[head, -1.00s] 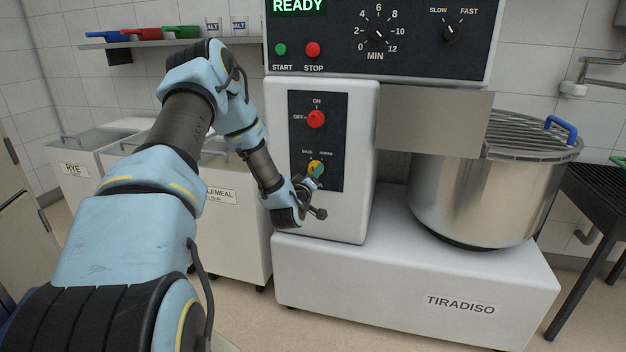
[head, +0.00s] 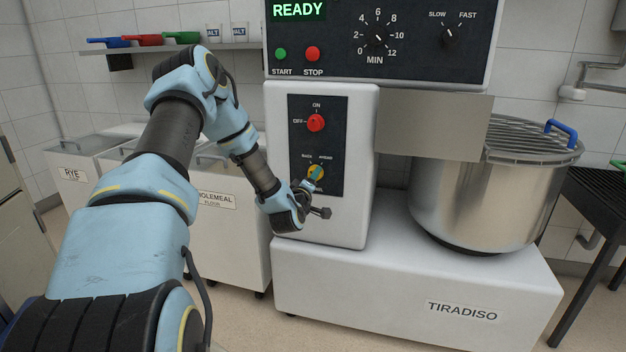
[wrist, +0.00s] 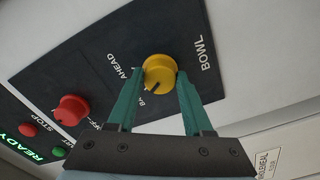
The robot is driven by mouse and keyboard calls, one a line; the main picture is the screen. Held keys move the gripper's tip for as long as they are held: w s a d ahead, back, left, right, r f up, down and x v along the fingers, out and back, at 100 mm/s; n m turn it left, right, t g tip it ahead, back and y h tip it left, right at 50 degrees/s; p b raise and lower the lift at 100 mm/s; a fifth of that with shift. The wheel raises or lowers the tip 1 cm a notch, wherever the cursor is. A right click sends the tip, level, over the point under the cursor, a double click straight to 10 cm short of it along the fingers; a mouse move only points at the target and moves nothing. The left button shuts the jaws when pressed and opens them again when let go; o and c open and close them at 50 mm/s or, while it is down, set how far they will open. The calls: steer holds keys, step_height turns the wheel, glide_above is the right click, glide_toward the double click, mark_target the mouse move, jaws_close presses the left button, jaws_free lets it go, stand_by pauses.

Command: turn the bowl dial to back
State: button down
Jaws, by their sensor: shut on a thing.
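The yellow bowl dial (wrist: 160,70) sits on the dark lower panel of the mixer. In the wrist view its dark pointer line points down-left, toward the partly hidden "BACK" label (wrist: 146,103) and away from the "AHEAD" label (wrist: 124,68). My gripper (wrist: 159,75) is shut on the dial, with one green finger on each side of it. In the head view my gripper (head: 314,175) is at the panel and covers part of the bowl dial (head: 316,171), so its pointer cannot be read there.
The red on/off knob (head: 316,122) is above the bowl dial on the same panel. Start (head: 281,54) and stop (head: 313,53) buttons, a minute dial (head: 377,40) and a speed dial (head: 448,36) are higher. A steel bowl (head: 470,195) stands right. Flour bins stand left.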

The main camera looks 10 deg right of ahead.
steer(key=shift+c, duration=1.5)
jaws_free()
steer(key=v, duration=1.1)
steer(key=shift+b, duration=0.35)
steer(key=shift+w, duration=0.1)
